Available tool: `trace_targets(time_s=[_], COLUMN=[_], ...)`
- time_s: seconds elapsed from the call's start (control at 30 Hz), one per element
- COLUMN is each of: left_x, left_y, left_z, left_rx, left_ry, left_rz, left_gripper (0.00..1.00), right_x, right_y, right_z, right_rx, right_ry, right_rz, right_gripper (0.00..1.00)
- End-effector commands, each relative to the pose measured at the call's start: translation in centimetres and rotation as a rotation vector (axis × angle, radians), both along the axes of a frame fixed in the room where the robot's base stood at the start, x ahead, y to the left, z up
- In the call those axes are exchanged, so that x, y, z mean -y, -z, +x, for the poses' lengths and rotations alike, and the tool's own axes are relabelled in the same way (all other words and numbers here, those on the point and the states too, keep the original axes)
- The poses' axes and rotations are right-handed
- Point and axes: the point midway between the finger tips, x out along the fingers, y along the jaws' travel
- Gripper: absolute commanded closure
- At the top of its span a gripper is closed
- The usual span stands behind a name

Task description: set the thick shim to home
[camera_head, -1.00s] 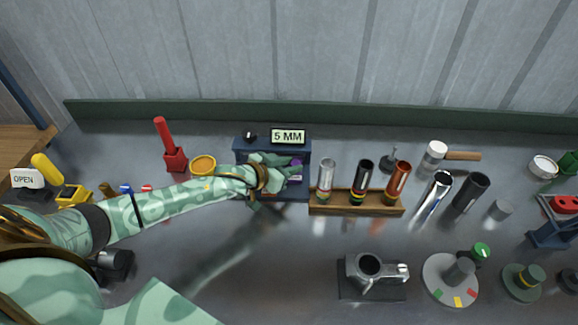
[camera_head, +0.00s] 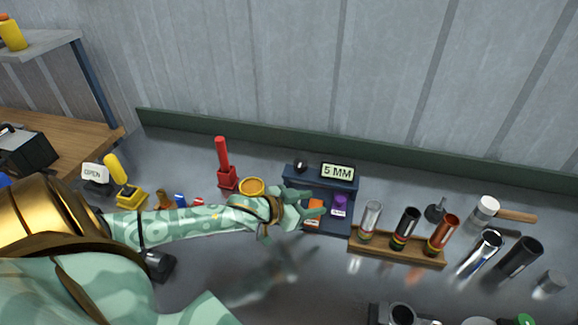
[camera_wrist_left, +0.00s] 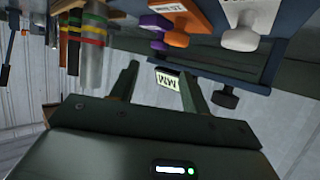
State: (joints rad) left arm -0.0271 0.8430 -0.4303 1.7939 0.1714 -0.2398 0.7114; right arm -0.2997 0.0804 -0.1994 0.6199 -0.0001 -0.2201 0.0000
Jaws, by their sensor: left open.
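A dark blue rack (camera_head: 352,188) stands near the back of the bench and has a "5 MM" display (camera_head: 337,171) on top. An orange shim (camera_head: 314,207) and a purple shim (camera_head: 340,203) with labels sit in it. In the left wrist view, which is tilted over, there are a purple knob (camera_wrist_left: 153,22), an orange knob (camera_wrist_left: 176,39) and a white knob (camera_wrist_left: 240,39). I cannot tell which shim is the thick one. My left gripper (camera_head: 313,204) is open and empty in front of the rack's left part, partly hiding it. Its fingers (camera_wrist_left: 160,84) are apart. My right gripper is not in view.
A wooden rack (camera_head: 397,248) with several tubes stands right of the blue rack. A hammer (camera_head: 487,209) lies at the right.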

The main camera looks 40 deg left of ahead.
Motion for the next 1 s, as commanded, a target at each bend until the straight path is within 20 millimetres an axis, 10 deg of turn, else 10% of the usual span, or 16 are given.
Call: trace_targets(time_s=[0.33,1.0], left_x=[-2.0,-2.2], left_y=[-2.5,-2.7], left_z=[-5.7,-6.3], left_rx=[-0.003,0.000], left_ry=[-0.001,-0.001], left_rz=[0.001,0.001], left_gripper=[0.53,0.53], right_x=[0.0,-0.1], right_y=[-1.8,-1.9], right_z=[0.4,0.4], right_rx=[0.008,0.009], right_ry=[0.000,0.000], right_rz=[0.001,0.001], right_gripper=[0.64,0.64])
